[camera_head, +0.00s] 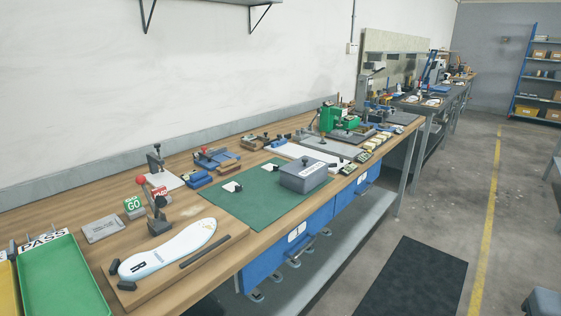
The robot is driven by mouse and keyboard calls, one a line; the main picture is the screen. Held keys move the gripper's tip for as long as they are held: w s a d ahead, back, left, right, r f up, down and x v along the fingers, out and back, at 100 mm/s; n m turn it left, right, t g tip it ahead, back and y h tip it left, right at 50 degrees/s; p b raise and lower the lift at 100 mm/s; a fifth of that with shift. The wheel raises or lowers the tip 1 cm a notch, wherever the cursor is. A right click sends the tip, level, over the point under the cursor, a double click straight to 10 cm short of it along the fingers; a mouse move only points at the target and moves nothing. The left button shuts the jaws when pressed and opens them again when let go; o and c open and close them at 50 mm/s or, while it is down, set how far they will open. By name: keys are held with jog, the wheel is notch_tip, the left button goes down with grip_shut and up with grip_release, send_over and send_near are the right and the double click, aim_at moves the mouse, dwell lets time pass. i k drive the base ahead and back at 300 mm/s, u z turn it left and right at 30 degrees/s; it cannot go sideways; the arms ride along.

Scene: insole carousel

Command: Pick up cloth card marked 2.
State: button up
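No card with a readable 2 shows in the head view. Two small white pieces with dark parts, one nearer (232,187) and one farther (271,167), lie on the green mat (225,213); I cannot tell whether they are cloth cards. A row of small pale and dark items (347,169) runs along the bench's front edge, right of a grey lidded box (303,175); their marks are too small to read. My gripper is not in view.
A white insole (168,252) lies on a wooden board beside a red-knobbed clamp (158,213). A green tray (62,283) is at the left. A green machine (329,118) stands farther along. Blue drawers (297,236) sit below the bench. Floor to the right is mostly clear.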

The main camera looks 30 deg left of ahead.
aim_at(269, 167)
jog(key=i, duration=1.9)
jog(key=u, duration=2.55)
